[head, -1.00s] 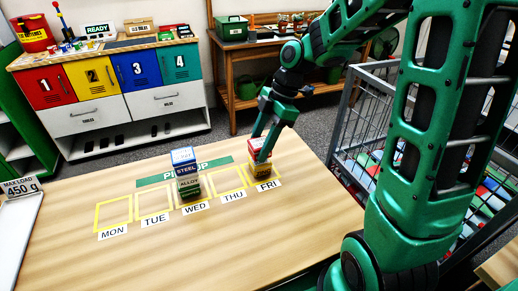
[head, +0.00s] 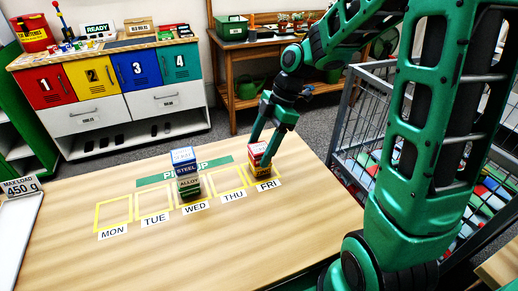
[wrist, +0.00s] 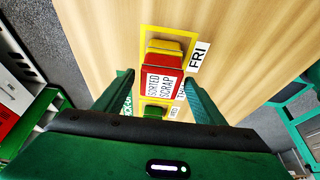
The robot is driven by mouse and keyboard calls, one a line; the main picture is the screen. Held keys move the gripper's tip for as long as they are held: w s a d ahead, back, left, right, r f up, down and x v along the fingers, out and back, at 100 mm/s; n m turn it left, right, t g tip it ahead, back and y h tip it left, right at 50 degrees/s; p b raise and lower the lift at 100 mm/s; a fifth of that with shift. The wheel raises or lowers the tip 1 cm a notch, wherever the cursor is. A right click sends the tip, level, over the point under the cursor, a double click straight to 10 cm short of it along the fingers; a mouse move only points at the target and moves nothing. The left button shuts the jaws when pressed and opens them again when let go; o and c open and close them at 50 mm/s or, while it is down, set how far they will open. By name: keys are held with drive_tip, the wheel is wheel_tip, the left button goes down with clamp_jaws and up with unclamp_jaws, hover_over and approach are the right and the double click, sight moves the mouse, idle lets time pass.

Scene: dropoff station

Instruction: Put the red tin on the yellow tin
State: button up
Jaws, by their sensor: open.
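The red tin (head: 257,151) stands on the yellow tin (head: 260,170) in the FRI square at the right end of the row. In the wrist view the red tin (wrist: 161,82) has a white "SORTED SCRAP" label, and part of the yellow tin (wrist: 165,46) shows past it. The two tins look roughly lined up. My gripper (head: 258,152) is open, its fingers on either side of the red tin; the wrist view shows gaps beside the tin. Part of the red tin is hidden behind a finger in the head view.
A blue "STEEL" tin (head: 184,160) stands on a green "ALLOY" tin (head: 188,186) at the WED square. The MON, TUE and THU squares look empty. A white tray (head: 18,225) lies at the left table edge; a wire cage (head: 350,130) stands to the right.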

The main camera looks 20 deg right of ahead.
drive_tip(key=v, duration=1.1)
drive_tip(key=s+d+f+m+h, duration=0.2)
drive_tip(key=s+d+m, duration=0.4)
drive_tip(key=s+m, duration=0.6)
drive_tip(key=s+d+f+m+h, duration=0.2)
drive_tip(key=s+d+m, duration=0.5)
drive_tip(key=s+m, duration=0.5)
drive_tip(key=shift+s+f, duration=0.2)
drive_tip(key=shift+f, duration=0.65)
